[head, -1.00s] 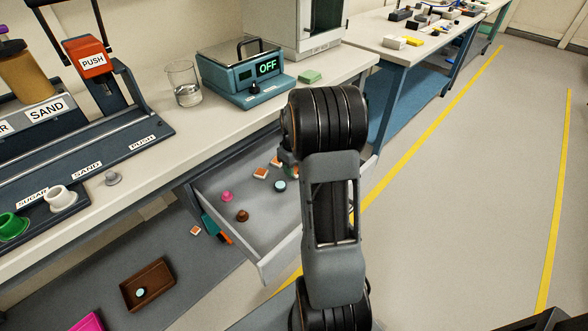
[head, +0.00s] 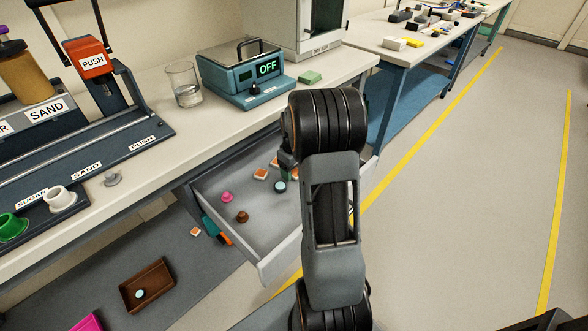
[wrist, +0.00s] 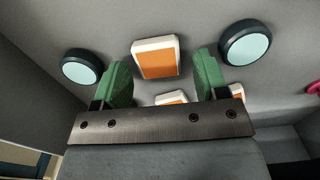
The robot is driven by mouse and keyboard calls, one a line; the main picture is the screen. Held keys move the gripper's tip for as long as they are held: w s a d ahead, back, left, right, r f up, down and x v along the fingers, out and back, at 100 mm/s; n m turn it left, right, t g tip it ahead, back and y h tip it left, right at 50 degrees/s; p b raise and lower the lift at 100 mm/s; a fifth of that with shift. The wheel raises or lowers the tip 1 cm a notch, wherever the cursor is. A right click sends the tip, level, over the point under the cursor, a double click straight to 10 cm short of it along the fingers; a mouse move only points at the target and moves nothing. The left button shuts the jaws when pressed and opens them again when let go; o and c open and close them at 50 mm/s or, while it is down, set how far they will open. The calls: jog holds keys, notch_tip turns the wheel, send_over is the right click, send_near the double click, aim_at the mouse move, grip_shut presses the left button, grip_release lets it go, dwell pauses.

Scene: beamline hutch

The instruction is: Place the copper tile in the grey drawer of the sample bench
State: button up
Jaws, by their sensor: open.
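In the wrist view my gripper (wrist: 161,72) is open, its two green fingers apart above the grey drawer floor. A copper-orange tile with a white border (wrist: 156,58) lies ahead of and between the fingertips, with no clear contact. Two similar tiles show partly behind the gripper's metal bar. In the head view the grey drawer (head: 245,232) is pulled out under the bench, and similar copper-orange tiles (head: 260,174) lie in it. I cannot tell which is the task's tile. My arm hides the drawer's right part and most of the gripper.
The drawer also holds a pink knob (head: 227,197), a brown knob (head: 242,216) and pale-topped dark discs (head: 280,186). A beaker (head: 184,84) and a blue scale reading OFF (head: 240,75) stand on the bench above. A brown tray (head: 147,286) lies below. Floor at right is clear.

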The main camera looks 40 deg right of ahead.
notch_tip(320, 180, up, 12)
jog(key=p, duration=0.3)
jog(key=s+a+r+m+t, duration=0.1)
jog(key=s+a, duration=0.6)
jog(key=a, duration=0.3)
jog(key=s+a+r+m+t, duration=0.1)
jog(key=s+a+t, duration=0.1)
jog(key=s+a, duration=0.5)
jog(key=shift+s+a+r, duration=0.2)
jog(key=shift+a+r, duration=0.15)
jog(key=shift+a, duration=1.1)
